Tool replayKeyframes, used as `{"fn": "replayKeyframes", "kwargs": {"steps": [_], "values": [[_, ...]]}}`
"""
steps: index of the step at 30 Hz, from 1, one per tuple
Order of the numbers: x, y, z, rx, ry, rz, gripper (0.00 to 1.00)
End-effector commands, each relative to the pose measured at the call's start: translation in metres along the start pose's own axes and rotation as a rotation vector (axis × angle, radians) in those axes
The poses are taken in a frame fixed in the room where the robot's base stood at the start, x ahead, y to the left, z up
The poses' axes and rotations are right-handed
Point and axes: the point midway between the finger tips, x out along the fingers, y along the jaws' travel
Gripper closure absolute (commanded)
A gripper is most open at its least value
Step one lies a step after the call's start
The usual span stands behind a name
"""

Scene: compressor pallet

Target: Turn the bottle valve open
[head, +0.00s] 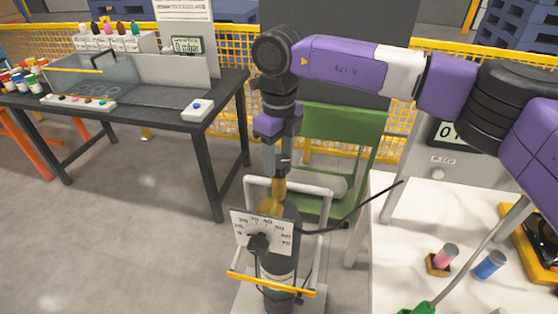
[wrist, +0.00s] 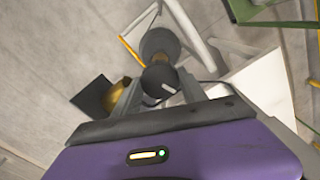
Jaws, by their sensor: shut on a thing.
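The bottle (head: 278,270) is a dark upright cylinder held in a white frame with a yellow bar across its front. My gripper (head: 281,168) points straight down over the bottle's top. In the wrist view my gripper (wrist: 159,90) has its two fingers closed on the sides of a round black valve knob (wrist: 160,78) with a white mark. In the head view the fingers mostly hide the knob.
A dark workbench (head: 150,98) stands at the left with small bottles and a white box. A white table (head: 400,270) at the right holds coloured cylinders. A green panel (head: 345,150) stands behind the bottle. A dark hose runs right from the bottle. Grey floor is clear at left.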

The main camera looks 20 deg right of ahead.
Motion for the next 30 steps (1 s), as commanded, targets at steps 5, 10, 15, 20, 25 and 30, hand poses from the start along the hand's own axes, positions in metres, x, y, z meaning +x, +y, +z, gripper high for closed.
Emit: {"fn": "replayKeyframes", "kwargs": {"steps": [5,10,15,20,25,30], "values": [[-0.0004,-0.0005,0.0002,-0.096,-0.001,-0.002,0.91],[-0.0008,-0.0003,0.0004,-0.153,-0.002,-0.001,0.91],[-0.0013,-0.0003,0.0006,-0.179,-0.003,-0.001,0.91],[-0.0016,-0.0003,0.0007,-0.186,-0.003,-0.001,0.91],[-0.0017,-0.0003,0.0007,-0.186,-0.003,-0.001,0.91],[-0.0016,-0.0003,0.0007,-0.186,-0.003,-0.001,0.35]]}}
